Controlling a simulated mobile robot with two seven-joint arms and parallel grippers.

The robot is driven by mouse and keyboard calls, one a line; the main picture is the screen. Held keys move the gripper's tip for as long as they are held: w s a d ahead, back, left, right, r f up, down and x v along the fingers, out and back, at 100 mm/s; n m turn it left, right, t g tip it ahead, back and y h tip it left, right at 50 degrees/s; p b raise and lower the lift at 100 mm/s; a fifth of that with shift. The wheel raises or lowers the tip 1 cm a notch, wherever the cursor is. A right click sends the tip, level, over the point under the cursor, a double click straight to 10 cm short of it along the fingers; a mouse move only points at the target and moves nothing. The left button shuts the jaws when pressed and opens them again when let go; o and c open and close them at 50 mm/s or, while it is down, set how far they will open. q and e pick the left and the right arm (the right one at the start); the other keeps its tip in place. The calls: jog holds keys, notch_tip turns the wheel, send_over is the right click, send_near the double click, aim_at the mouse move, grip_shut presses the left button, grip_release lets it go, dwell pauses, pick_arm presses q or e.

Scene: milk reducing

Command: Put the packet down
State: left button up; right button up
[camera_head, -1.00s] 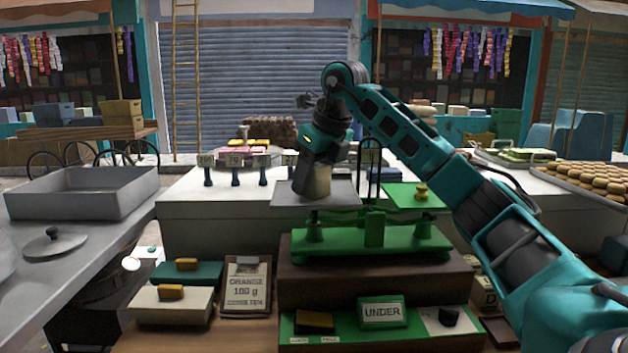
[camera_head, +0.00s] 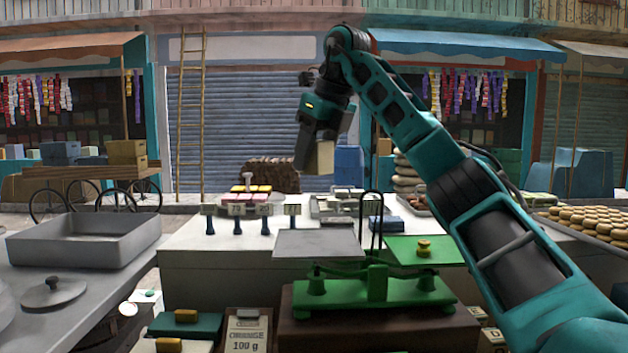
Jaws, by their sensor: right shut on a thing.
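My right gripper (camera_head: 322,140) is at the centre, raised well above the counter and the scale. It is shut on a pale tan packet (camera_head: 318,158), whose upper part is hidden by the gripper. The green balance scale (camera_head: 375,284) stands below it. The scale's left grey pan (camera_head: 317,244) is bare. My left gripper is not in view.
A grey metal tray (camera_head: 85,240) and a round lid (camera_head: 53,291) are at the left. Small price signs (camera_head: 238,211) stand on the white counter. A tray of buns (camera_head: 585,225) is at the right. A black wire loop (camera_head: 371,222) rises behind the scale.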

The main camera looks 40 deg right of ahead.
jog(key=shift+r, duration=2.75)
